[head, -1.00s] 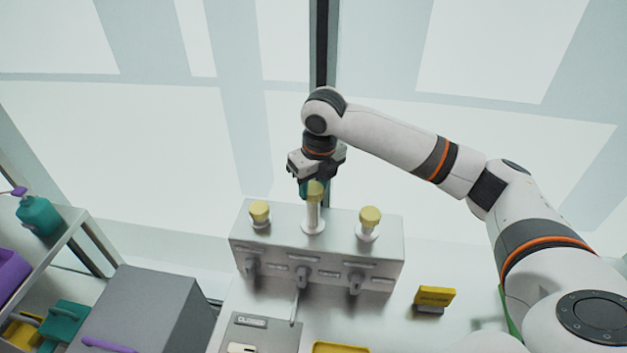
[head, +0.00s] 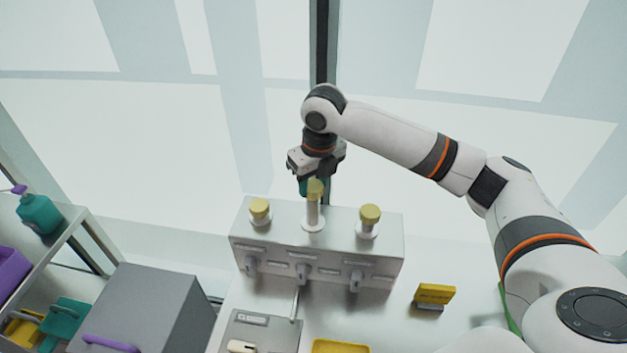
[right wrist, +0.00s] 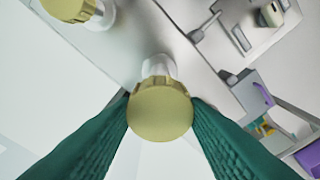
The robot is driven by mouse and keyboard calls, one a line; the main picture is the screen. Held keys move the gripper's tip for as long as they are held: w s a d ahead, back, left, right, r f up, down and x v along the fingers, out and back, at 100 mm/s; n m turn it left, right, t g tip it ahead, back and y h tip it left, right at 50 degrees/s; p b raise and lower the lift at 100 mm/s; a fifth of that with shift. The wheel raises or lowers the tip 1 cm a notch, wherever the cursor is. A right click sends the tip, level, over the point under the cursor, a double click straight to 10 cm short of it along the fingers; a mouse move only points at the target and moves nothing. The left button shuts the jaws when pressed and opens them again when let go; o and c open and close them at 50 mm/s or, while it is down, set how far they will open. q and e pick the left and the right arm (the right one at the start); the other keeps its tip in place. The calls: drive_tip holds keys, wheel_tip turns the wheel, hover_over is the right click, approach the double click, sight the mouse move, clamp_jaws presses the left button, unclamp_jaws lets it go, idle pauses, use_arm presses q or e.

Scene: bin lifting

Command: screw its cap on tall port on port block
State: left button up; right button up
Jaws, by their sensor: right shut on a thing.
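The port block (head: 330,246) is a pale grey box on the worktop. The tall port (head: 313,215) stands up from the middle of its top. The yellow cap (head: 315,188) sits at the top of that port. My right gripper (head: 306,186) reaches down from behind and is shut on this cap. In the right wrist view the cap (right wrist: 160,112) lies between the two green fingertips, with the white port below it. The cap hides its own thread, so I cannot tell how tightly it sits. My left gripper is not in view.
Shorter ports with a left yellow cap (head: 260,207) and a right yellow cap (head: 370,214) flank the tall port. A yellow sign (head: 435,294) stands to the right. A grey box (head: 140,310) and a shelf with a teal bottle (head: 40,215) are at the left.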

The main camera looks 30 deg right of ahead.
drive_tip(key=shift+f, duration=1)
idle(2.3)
drive_tip(key=o, duration=1)
drive_tip(key=shift+c, duration=0.3)
drive_tip(key=c, duration=0.8)
